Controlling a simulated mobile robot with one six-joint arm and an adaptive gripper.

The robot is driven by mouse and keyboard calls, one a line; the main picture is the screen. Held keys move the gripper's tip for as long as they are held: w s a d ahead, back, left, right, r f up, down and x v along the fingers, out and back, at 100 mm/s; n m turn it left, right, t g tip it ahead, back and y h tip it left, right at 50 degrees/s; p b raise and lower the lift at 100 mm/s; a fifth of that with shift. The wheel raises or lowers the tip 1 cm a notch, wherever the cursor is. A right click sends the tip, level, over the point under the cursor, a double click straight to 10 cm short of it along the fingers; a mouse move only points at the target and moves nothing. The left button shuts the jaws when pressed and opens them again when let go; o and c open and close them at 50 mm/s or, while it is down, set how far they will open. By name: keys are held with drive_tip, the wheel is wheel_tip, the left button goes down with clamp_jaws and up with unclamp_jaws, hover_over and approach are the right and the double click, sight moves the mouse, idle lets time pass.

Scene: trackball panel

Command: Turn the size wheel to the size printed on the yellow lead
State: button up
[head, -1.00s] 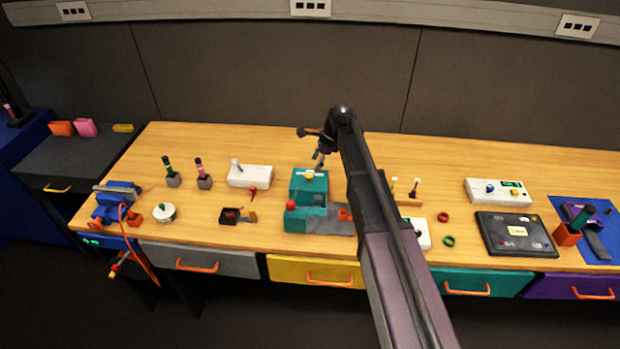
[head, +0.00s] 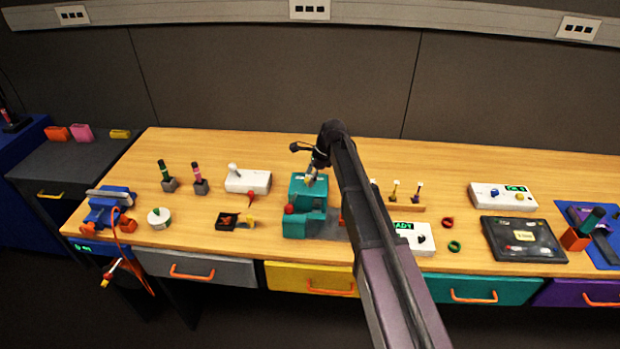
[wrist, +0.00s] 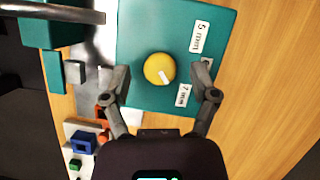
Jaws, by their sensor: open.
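The size wheel is a round yellow knob (wrist: 160,69) with a white pointer mark, on the top of a teal machine (wrist: 140,100). The mark points down and slightly right in the wrist view. White labels beside it read 5 mm (wrist: 200,37) and 7 mm (wrist: 184,95); another between them is mostly hidden by a finger. My gripper (wrist: 160,82) is open, its fingers on either side of the wheel with gaps. In the head view my gripper (head: 312,173) is at the machine's top. A red-orange lead with a yellow end (head: 105,282) hangs at the left; no print is readable.
A blue vise (head: 107,208) stands at the bench's left end. A white box (head: 248,181) with a lever is left of the machine. Another white box (head: 412,238) and a dark panel (head: 522,240) lie to the right. Bare wood lies behind the machine.

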clamp_jaws()
drive_tip(key=shift+n, duration=0.4)
drive_tip(key=n, duration=0.1)
drive_tip(key=n+g, duration=0.1)
drive_tip(key=n, duration=0.1)
drive_tip(key=shift+w+n+g+h, duration=0.15)
drive_tip(key=shift+n+g+h, duration=0.15)
drive_tip(key=shift+h, duration=0.1)
drive_tip(key=n+g+h, duration=0.1)
drive_tip(key=n, duration=0.4)
drive_tip(key=n+h, duration=0.1)
drive_tip(key=n, duration=0.2)
drive_tip(key=n+g+h, duration=0.1)
drive_tip(key=n, duration=0.1)
drive_tip(key=shift+a+n, duration=0.2)
drive_tip(key=shift+n, duration=0.2)
drive_tip(key=shift+n+h, duration=1.1)
drive_tip(key=shift+n, duration=1.3)
